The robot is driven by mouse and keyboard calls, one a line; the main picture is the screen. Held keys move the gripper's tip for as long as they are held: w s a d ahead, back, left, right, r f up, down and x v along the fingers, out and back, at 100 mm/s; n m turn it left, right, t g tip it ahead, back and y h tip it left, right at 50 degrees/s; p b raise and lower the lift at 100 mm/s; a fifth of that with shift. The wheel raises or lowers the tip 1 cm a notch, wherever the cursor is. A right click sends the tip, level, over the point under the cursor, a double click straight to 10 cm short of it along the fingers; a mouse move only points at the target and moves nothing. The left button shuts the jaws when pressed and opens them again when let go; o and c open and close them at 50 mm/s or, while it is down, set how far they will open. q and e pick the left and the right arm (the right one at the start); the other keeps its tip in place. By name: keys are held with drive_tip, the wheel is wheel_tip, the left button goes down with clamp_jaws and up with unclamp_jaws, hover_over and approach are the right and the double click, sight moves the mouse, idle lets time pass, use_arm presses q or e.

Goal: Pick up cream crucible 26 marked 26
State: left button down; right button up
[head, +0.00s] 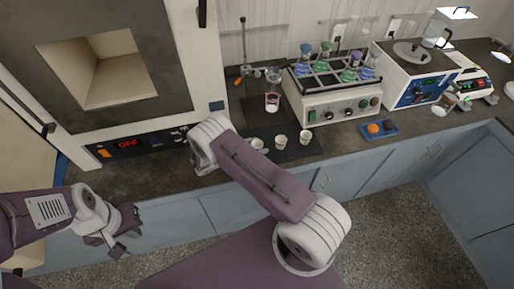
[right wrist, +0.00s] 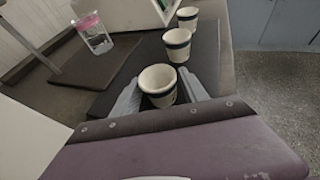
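Three cream crucibles with dark bands stand upright in a row on a dark mat. In the right wrist view the nearest crucible (right wrist: 158,86) is between the two fingers of my right gripper (right wrist: 160,88); slight gaps seem to show at its sides. The middle crucible (right wrist: 177,45) and the far crucible (right wrist: 187,18) stand beyond it. In the head view the three show at the bench front (head: 257,144), (head: 281,143), (head: 304,138); my right arm hides its gripper. No number is readable. My left gripper (head: 126,236) is open and empty before the bench.
A furnace (head: 118,143) with an open chamber and "OFF" display stands left. A beaker (head: 272,98) with a pink band stands behind the crucibles. A rack unit with flasks (head: 335,103), a blue tray (head: 379,129) and other instruments (head: 415,85) are to the right.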

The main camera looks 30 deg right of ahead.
sight(259, 141)
clamp_jaws()
drive_tip(key=shift+r, duration=0.3)
drive_tip(key=r, duration=0.2)
drive_tip(key=s+r, duration=0.1)
drive_tip(key=r, duration=0.1)
drive_tip(key=shift+d+r, duration=0.1)
drive_tip(key=shift+d, duration=0.05)
drive_tip(key=s+d+r, duration=0.2)
drive_tip(key=s+r, duration=0.4)
drive_tip(key=s, duration=0.4)
drive_tip(key=shift+s, duration=0.2)
